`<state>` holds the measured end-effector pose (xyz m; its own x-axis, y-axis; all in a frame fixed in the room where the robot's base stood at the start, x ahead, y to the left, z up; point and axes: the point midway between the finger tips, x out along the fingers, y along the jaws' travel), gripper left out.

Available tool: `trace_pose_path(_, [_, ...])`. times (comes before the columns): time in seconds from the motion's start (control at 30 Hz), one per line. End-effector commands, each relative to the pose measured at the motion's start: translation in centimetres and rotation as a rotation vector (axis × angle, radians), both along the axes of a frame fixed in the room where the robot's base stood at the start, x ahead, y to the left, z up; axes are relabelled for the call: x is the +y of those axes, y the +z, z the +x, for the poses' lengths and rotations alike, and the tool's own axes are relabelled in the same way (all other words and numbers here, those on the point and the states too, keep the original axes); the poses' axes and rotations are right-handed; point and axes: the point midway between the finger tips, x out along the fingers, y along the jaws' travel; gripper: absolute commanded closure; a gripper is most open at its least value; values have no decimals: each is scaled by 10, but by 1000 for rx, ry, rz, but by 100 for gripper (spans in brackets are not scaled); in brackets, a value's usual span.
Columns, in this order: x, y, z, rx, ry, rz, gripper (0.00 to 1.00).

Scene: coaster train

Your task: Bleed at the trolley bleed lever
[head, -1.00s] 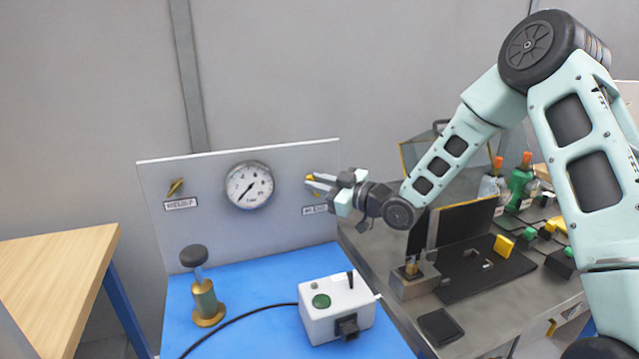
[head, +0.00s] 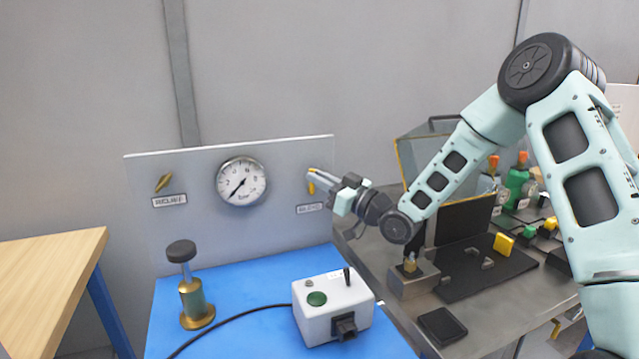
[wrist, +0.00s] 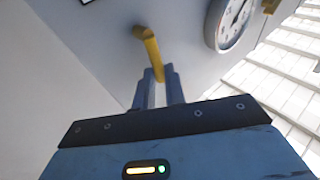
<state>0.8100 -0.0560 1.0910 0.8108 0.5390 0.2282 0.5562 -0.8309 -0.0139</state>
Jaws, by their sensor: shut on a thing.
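The bleed lever (head: 311,187) is a yellow handle on the right side of the upright grey panel (head: 225,222), above a small label (head: 309,208). My gripper (head: 317,177) reaches it from the right, with its fingers shut on the lever. In the wrist view the yellow lever (wrist: 150,45) runs from its pivot on the panel down to between my two fingers (wrist: 160,85), which hide its end. The round bar gauge (head: 241,181) is left of the lever, its needle pointing to the lower left.
A brass relief lever (head: 163,182) is at the panel's left. The blue trolley top (head: 240,290) holds a hand pump (head: 194,290) and a white box (head: 330,312) with a cable. A metal bench (head: 470,325) with fixtures stands right; a wooden table (head: 50,260) stands left.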

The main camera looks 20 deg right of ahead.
Motion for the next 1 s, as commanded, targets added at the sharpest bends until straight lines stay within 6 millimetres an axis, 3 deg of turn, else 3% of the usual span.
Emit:
trace_pose_path(0.07, [-1,0,0,0,-1,0,100])
trace_pose_path(0.1, [-1,0,0,0,-2,0,80])
trace_pose_path(0.13, [-1,0,0,0,-2,0,79])
trace_pose_path(0.53, [-6,-4,-7,1,-2,-2,79])
trace_pose_path(1.0, [-55,-25,-80,2,-4,-1,79])
